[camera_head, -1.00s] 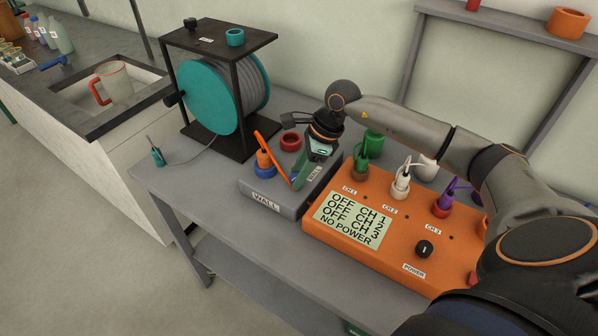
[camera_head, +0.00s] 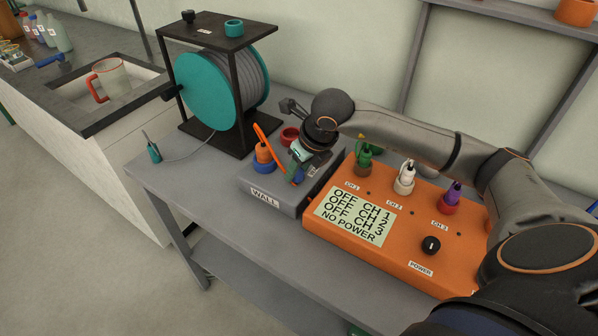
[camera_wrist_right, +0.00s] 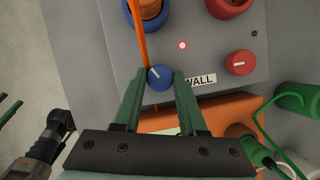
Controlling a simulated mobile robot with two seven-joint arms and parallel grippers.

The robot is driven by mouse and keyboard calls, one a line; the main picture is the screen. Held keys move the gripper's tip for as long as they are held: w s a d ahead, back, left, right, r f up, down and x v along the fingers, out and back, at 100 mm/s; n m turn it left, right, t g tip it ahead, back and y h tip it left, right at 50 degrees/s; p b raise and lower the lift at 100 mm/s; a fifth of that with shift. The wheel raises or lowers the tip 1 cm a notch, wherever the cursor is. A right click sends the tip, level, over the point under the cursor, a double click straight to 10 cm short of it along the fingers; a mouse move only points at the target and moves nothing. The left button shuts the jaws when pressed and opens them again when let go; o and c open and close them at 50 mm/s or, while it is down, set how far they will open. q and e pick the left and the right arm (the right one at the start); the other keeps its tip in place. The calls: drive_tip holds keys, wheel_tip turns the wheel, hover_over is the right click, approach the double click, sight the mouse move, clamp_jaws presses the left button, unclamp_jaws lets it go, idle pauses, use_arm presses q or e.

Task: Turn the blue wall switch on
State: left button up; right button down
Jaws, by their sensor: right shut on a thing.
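The blue wall switch (camera_wrist_right: 160,77) is a round knob with a white pointer mark on the top of a grey box (camera_head: 270,199) labelled WALL. In the wrist view it sits between the green fingertips of my right gripper (camera_wrist_right: 160,80), which is shut on it. In the head view my right gripper (camera_head: 299,174) reaches down to the box and partly hides the knob. A small red light (camera_wrist_right: 182,45) glows beside the knob. Two green finger-like pieces show at the left edge of the wrist view, perhaps my left gripper, cut off by the frame.
An orange plug and cable (camera_head: 263,150) stand in a blue socket close to the fingers. A red knob (camera_wrist_right: 239,63) is on the same box. An orange power box (camera_head: 361,247) beside it reads OFF and NO POWER. A cable reel (camera_head: 217,92) stands behind left.

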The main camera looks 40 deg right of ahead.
drive_tip(key=m+h+b, duration=0.1)
drive_tip(key=m, duration=0.1)
drive_tip(key=shift+a+m, duration=0.1)
drive_tip(key=shift+m, duration=0.3)
drive_tip(key=shift+m+h+b, duration=0.4)
drive_tip(key=shift+m+h, duration=0.1)
drive_tip(key=shift+m, duration=0.4)
use_arm(q)
drive_tip(key=shift+w+d+f, duration=0.4)
drive_tip(key=shift+d+f, duration=0.25)
drive_tip(key=shift+d, duration=0.05)
use_arm(e)
drive_tip(key=shift+m, duration=0.6)
use_arm(q)
drive_tip(key=shift+w, duration=0.1)
use_arm(e)
drive_tip(key=c, duration=0.8)
unclamp_jaws()
drive_tip(key=o, duration=0.3)
drive_tip(key=shift+g, duration=0.3)
use_arm(q)
drive_tip(key=shift+s+f, duration=0.1)
drive_tip(key=shift+s, duration=0.15)
use_arm(e)
drive_tip(key=shift+o, duration=0.2)
